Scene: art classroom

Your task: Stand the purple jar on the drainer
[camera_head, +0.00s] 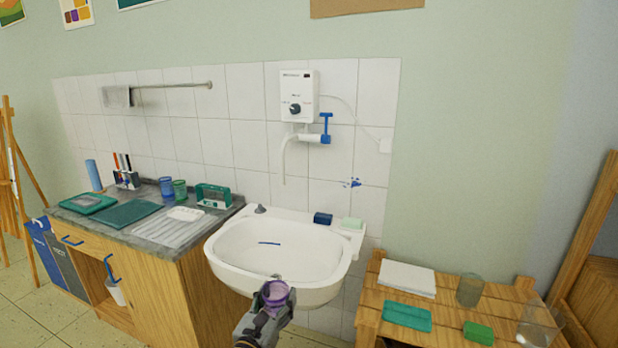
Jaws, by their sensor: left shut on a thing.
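The purple jar (276,294) is small and see-through, and it shows at the bottom middle, in front of the sink's front edge. My left gripper (274,299) is shut on it and holds it up, with the jar's round mouth facing upward. Part of the jar is hidden by the fingers. The drainer (172,234) is a pale ribbed area at the right front of the grey counter, left of the sink. A white object (186,213) lies at its back. My right gripper is not in view.
The white sink (330,276) stands between counter and wooden table. A blue cup (166,187), green cup (180,189) and teal box (213,195) stand behind the drainer. A glass jar (469,290) and white stack (407,278) are on the table (450,312).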

